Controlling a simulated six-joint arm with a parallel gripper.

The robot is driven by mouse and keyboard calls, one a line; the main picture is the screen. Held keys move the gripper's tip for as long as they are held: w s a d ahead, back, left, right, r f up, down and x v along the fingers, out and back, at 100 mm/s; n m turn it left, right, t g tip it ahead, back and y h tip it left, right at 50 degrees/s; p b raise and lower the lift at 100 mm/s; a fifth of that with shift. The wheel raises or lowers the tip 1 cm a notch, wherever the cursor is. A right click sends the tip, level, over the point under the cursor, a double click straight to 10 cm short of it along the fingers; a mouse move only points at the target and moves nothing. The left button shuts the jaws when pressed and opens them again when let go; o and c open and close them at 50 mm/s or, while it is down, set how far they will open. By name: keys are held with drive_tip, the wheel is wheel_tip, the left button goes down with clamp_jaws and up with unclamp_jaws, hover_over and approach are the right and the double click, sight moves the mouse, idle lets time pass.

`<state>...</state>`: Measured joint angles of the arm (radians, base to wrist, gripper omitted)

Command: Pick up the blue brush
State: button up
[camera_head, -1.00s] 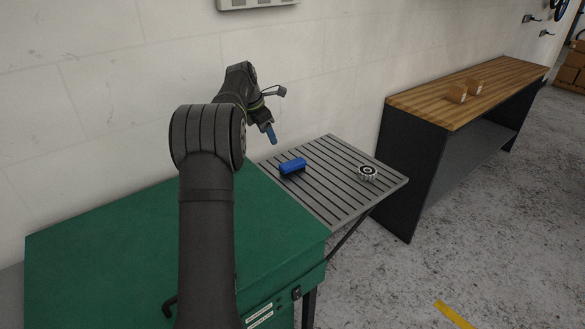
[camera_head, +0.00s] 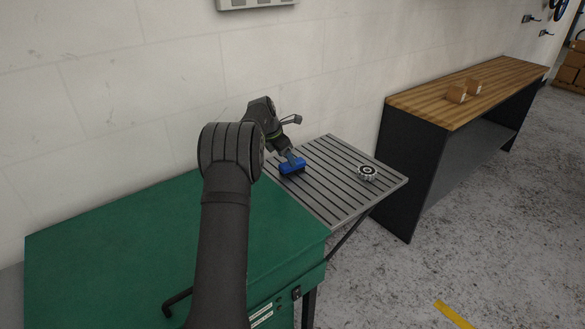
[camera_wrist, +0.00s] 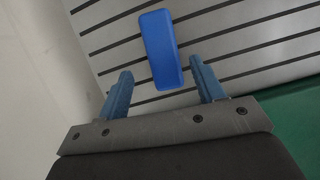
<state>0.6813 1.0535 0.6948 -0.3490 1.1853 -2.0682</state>
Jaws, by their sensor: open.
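The blue brush (camera_head: 292,168) lies on the grey slatted table, near its left side by the green cabinet. In the wrist view the blue brush (camera_wrist: 161,50) is a plain rounded block, its near end level with the gap between my fingertips. My gripper (camera_head: 294,157) is over the brush in the head view and hides part of it. In the wrist view my gripper (camera_wrist: 158,70) has its two blue-grey fingers apart, one on each side of the brush's near end, with nothing held. I cannot tell the remaining height between fingers and brush.
A round silver gear-like part (camera_head: 367,173) lies on the right of the slatted table (camera_head: 335,205). The green cabinet (camera_head: 110,245) adjoins the table on the left. A wall stands behind. A wooden-topped bench (camera_head: 510,75) with small boxes (camera_head: 457,94) is farther right.

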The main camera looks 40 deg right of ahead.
drive_tip(key=x, duration=0.4)
drive_tip(key=shift+s+f, duration=0.25)
drive_tip(key=shift+f, duration=0.1)
drive_tip(key=c, duration=1.1)
drive_tip(key=shift+r, duration=0.1)
